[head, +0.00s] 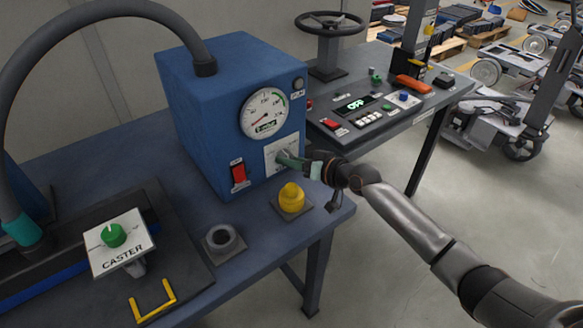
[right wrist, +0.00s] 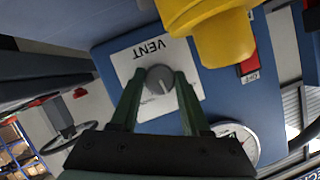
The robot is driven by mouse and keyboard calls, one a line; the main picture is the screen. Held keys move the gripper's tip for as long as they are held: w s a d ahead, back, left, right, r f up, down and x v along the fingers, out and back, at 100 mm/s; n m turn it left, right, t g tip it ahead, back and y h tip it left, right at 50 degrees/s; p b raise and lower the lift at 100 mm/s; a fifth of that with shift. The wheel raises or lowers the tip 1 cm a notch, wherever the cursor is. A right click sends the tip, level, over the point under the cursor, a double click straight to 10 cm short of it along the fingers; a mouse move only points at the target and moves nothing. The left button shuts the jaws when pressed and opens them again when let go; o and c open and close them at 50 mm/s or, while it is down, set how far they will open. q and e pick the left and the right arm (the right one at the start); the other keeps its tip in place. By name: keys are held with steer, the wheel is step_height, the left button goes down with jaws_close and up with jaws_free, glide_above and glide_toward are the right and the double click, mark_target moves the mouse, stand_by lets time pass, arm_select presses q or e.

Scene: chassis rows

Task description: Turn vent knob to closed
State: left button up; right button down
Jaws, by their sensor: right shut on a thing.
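The vent knob (right wrist: 159,79) is a small grey round knob on a white plate (right wrist: 138,62) marked VENT, upside down in the right wrist view. The plate (head: 271,158) is on the front of the blue box (head: 213,117), low and right. My right gripper (head: 288,158) reaches in from the right and hides the knob in the head view. In the right wrist view its two green fingers (right wrist: 158,88) stand on either side of the knob, shut on it. A pale mark shows on the knob; its exact setting cannot be read. My left gripper is out of view.
A yellow knob (head: 291,198) stands on the bench just below the plate. A red switch (head: 239,174) and a gauge (head: 265,113) are on the box. A caster panel (head: 120,243) stands at left, a control console (head: 365,111) at right.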

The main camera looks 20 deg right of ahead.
steer(key=m+b, duration=0.1)
steer(key=b, duration=0.1)
steer(key=m+y+b, duration=0.1)
steer(key=b, duration=0.1)
steer(key=shift+d+f+m+y, duration=0.1)
steer(key=shift+f+m+y, duration=0.2)
steer(key=shift+f+m, duration=0.1)
steer(key=m+y+b, duration=0.1)
steer(key=m+b, duration=0.1)
steer(key=b, duration=0.1)
steer(key=shift+r+m+y+b, duration=0.1)
steer(key=shift+m+y+b, duration=0.4)
steer(key=shift+m+b, duration=0.1)
steer(key=shift+m+y+b, duration=0.3)
steer(key=shift+m+b, duration=0.2)
steer(key=shift+m, duration=0.1)
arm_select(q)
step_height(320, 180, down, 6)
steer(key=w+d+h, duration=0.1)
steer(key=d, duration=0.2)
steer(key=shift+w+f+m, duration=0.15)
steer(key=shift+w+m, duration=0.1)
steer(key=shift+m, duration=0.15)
arm_select(e)
steer(key=shift+r+m, duration=0.1)
steer(key=shift+m, duration=0.2)
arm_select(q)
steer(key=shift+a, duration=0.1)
